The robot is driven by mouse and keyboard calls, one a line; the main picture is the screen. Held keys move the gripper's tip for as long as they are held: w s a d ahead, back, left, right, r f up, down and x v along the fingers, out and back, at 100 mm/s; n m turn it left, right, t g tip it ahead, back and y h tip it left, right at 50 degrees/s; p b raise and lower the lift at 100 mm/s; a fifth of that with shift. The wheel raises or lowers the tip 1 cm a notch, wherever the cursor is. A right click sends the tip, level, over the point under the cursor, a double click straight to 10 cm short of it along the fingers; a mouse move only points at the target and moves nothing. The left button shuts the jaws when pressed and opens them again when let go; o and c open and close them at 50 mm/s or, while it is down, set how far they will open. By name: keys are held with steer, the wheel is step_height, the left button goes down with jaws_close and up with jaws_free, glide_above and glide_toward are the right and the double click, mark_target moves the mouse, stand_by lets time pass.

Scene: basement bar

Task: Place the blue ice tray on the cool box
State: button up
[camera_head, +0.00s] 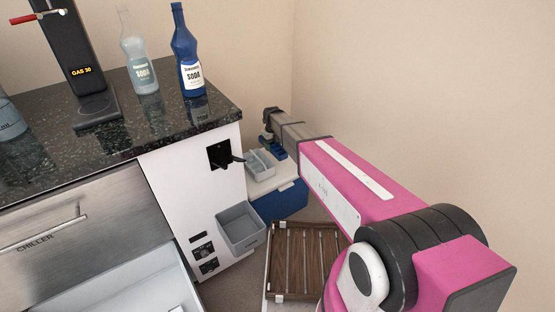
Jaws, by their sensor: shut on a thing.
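The cool box (287,200) has a blue body and a white lid. It stands on the floor between the white counter end and the wall, partly hidden by the counter and my arm. My gripper (269,130) is over the far part of the cool box. It is shut on the blue ice tray (271,150), of which only a small blue part shows beneath the gripper. I cannot tell whether the blue tray touches the lid. A grey divided tray (258,165) sits on the lid, just left of and nearer than the blue one.
The counter (165,118) carries a clear soda bottle (138,60), a blue soda bottle (186,55) and a black dispenser (80,60). A grey bin (241,228) is on the counter's end panel. A wooden slatted rack (303,258) is in front of the cool box. An open drawer (130,285) is at lower left.

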steer(key=w+d+f, duration=0.6)
steer(key=w+d, duration=0.1)
steer(key=shift+w+d+f, duration=0.1)
steer(key=shift+w+d, duration=0.05)
steer(key=shift+f, duration=2)
steer(key=shift+f, duration=0.15)
steer(key=o, duration=0.9)
steer(key=shift+o, duration=0.2)
step_height(320, 180, up, 12)
steer(key=s+d+r+n, duration=0.3)
steer(key=s+d+n, duration=0.3)
steer(key=s+n, duration=0.3)
steer(key=s+d+r+n, duration=0.2)
steer(key=s+d+n, duration=0.5)
steer(key=s, duration=0.8)
steer(key=s+d+r+n, duration=0.3)
steer(key=s+d+n, duration=0.3)
steer(key=s+n, duration=0.6)
steer(key=shift+d+r+n, duration=0.3)
steer(key=shift+d, duration=0.05)
